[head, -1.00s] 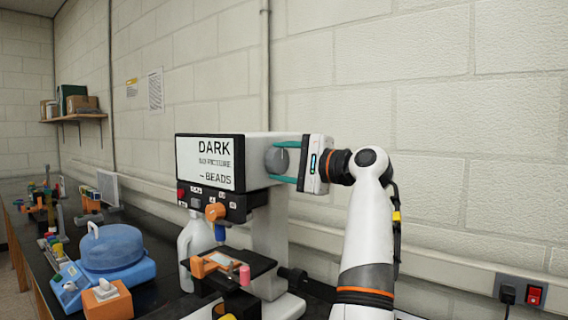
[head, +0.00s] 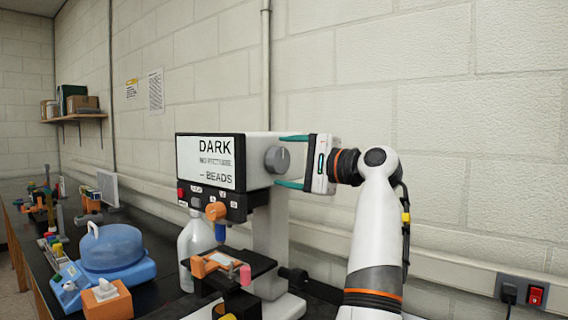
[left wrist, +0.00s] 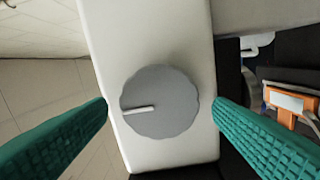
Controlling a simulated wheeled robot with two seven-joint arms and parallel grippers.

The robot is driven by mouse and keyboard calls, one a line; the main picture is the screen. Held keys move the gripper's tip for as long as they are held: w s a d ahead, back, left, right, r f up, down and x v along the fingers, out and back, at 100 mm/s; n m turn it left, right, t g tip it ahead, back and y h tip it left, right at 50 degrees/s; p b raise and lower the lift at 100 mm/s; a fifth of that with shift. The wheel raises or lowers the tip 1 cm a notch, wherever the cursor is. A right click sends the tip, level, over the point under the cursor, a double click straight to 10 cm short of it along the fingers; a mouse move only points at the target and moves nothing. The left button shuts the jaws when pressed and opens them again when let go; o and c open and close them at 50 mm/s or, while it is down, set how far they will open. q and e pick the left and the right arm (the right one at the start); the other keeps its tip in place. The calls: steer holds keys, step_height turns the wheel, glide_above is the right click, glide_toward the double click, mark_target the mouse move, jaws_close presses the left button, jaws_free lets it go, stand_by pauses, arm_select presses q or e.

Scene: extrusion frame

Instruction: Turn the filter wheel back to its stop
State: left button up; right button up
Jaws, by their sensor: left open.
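The filter wheel (head: 277,160) is a grey scalloped knob on the side of the white microscope head (head: 256,148). In the left wrist view the filter wheel (left wrist: 160,102) shows face-on, its white pointer line running from near the centre toward the left. My left gripper (head: 291,161) is open beside the wheel, its teal fingers above and below it in the head view. In the left wrist view the fingers stand apart on either side, with gaps to the wheel. The screen (head: 206,162) reads "DARK" and "BEADS"; its middle line is hard to read. My right gripper is not visible.
Below the head are an orange objective turret (head: 215,211) and a dark stage (head: 235,268). A white bottle (head: 193,250) stands behind. A blue domed device (head: 110,250) is on the bench at left. The wall is close behind my arm.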

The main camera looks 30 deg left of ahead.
arm_select(q)
steer(key=d+b, duration=0.1)
steer(key=d, duration=0.9)
steer(key=shift+s+d+b, duration=0.25)
steer(key=shift+s+b, duration=0.05)
steer(key=shift+s, duration=0.1)
